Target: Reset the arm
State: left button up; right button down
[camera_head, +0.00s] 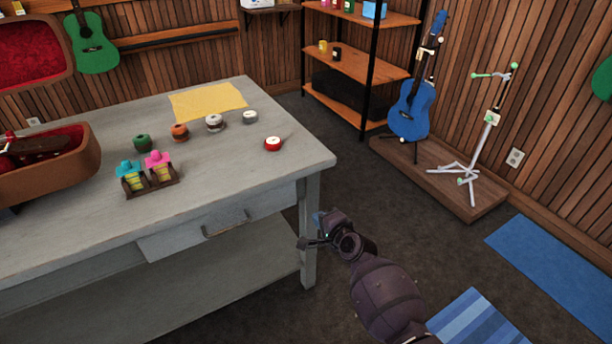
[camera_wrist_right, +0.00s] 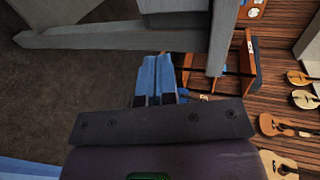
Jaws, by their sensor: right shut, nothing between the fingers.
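My right arm comes in from the bottom right in the head view. Its gripper (camera_head: 310,230) is beside the table's front right leg, below the level of the tabletop. In the right wrist view the two blue fingers of the right gripper (camera_wrist_right: 157,68) lie together, shut and empty. The grey table (camera_head: 255,190) with a drawer (camera_head: 205,228) stands to the left of the gripper. I cannot tell whether the gripper touches the leg. My left gripper is not in view.
On the table are a yellow cloth (camera_head: 208,101), several small round items including a red one (camera_head: 273,144), two figures on a stand (camera_head: 152,187) and an open case (camera_head: 85,170). A blue ukulele (camera_head: 411,108) and a white stand (camera_head: 486,130) are on a wooden platform. Dark carpet is clear between.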

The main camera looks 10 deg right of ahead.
notch_tip(320, 180, up, 6)
jog(key=n+t, duration=0.1)
jog(key=n, duration=0.6)
jog(key=s+d+r+n+h, duration=0.1)
jog(key=s+d+n+h, duration=0.1)
jog(key=s+d+n, duration=0.4)
jog(key=s+d+f+g+h+p, duration=0.1)
jog(key=s+d+f, duration=0.1)
jog(key=s, duration=0.9)
jog(key=s+d+f+n+g+h+p, duration=0.1)
jog(key=s+d+f, duration=0.1)
jog(key=s, duration=0.9)
jog(key=s+d+f+n+g+h+p, duration=0.1)
jog(key=s+d+f, duration=0.2)
jog(key=s, duration=0.8)
jog(key=shift+s+d, duration=0.15)
jog(key=shift+d, duration=0.35)
